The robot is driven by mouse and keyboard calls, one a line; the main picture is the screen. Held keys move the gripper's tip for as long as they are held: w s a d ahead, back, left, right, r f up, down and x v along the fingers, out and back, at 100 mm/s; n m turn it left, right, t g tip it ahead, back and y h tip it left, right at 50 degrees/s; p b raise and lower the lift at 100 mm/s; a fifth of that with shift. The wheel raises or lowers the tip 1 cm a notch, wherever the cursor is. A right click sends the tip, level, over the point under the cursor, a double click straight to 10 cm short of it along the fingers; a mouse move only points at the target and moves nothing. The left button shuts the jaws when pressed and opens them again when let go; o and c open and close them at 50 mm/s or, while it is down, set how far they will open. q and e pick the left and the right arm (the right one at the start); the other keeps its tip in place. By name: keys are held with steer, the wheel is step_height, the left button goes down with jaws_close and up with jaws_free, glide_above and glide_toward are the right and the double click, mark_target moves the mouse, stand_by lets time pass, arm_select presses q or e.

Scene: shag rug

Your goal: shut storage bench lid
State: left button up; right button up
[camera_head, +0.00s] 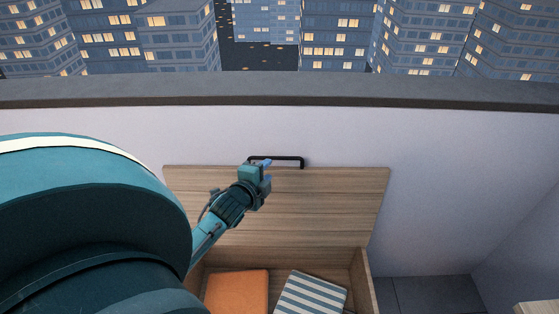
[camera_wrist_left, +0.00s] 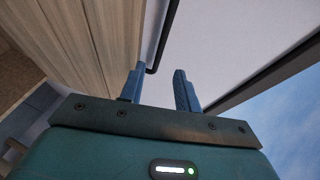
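The wooden storage bench lid (camera_head: 330,205) stands raised in front of the pale wall. A black bar handle (camera_head: 290,158) is on its top edge. It also shows in the left wrist view (camera_wrist_left: 168,35), with one bend lying in the gap between my fingers. My left gripper (camera_head: 266,165) is at the left end of the handle, partly covering it. Its two blue fingers (camera_wrist_left: 160,85) are apart, so it is open; I cannot tell whether they touch the handle. The open bench box (camera_head: 362,275) is below the lid. My right gripper is not in view.
An orange cushion (camera_head: 237,290) and a striped cushion (camera_head: 312,292) lie inside the box. The wall (camera_head: 440,150) with a dark ledge (camera_head: 430,92) rises behind the lid. Dark floor tiles (camera_head: 430,292) are clear at right. A wooden corner (camera_head: 535,308) shows bottom right.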

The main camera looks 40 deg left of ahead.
mark_target(279, 159)
arm_select(q)
steer(key=x, duration=0.8)
steer(key=shift+d, duration=0.1)
jaws_close()
stand_by(0.4)
